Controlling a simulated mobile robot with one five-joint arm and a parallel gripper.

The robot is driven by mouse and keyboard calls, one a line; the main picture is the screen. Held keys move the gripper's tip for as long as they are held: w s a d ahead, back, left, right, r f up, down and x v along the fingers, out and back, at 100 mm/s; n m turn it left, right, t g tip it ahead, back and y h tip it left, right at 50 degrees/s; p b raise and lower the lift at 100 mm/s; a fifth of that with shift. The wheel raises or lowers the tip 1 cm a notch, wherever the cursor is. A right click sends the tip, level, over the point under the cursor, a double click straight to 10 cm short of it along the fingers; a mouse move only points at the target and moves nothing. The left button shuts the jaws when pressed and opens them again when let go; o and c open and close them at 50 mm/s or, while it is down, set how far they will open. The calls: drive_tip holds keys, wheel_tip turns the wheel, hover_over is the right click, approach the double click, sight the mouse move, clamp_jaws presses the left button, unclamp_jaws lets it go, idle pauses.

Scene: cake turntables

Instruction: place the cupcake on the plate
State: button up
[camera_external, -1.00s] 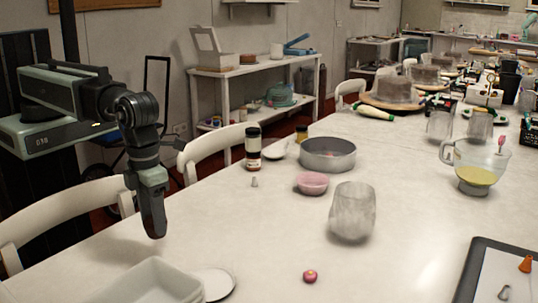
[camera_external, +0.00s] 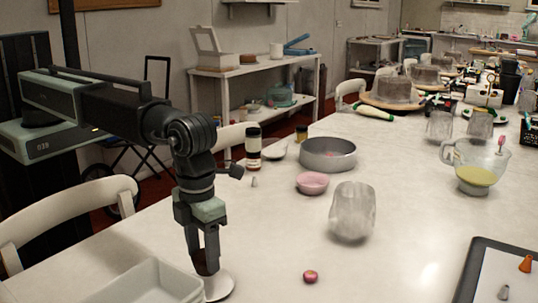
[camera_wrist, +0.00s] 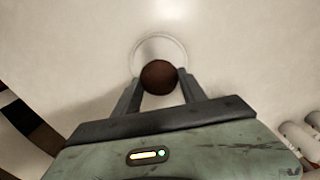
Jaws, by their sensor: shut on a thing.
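My gripper (camera_external: 207,262) points down at the near left of the table, with its fingers shut on a dark brown round cupcake (camera_external: 208,266). In the wrist view the cupcake (camera_wrist: 159,77) sits between the two fingertips (camera_wrist: 160,84). The white round plate (camera_external: 219,287) lies under and slightly right of the gripper in the external view. In the wrist view the plate's rim (camera_wrist: 160,36) shows around and beyond the cupcake. The fingers and cupcake hide part of the plate. I cannot tell whether the cupcake touches it.
A white tray (camera_external: 150,283) stands close to the left of the plate. A small pink object (camera_external: 310,277), a clear glass (camera_external: 352,212), a pink bowl (camera_external: 312,183) and a round cake pan (camera_external: 328,155) are to the right.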

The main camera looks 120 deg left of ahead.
sight(203, 255)
wheel_tip(203, 255, down, 4)
drive_tip(key=b, duration=0.3)
drive_tip(key=shift+r+p, duration=0.25)
drive_tip(key=shift+p, duration=0.05)
drive_tip(key=shift+f, duration=0.15)
drive_tip(key=o, duration=1.5)
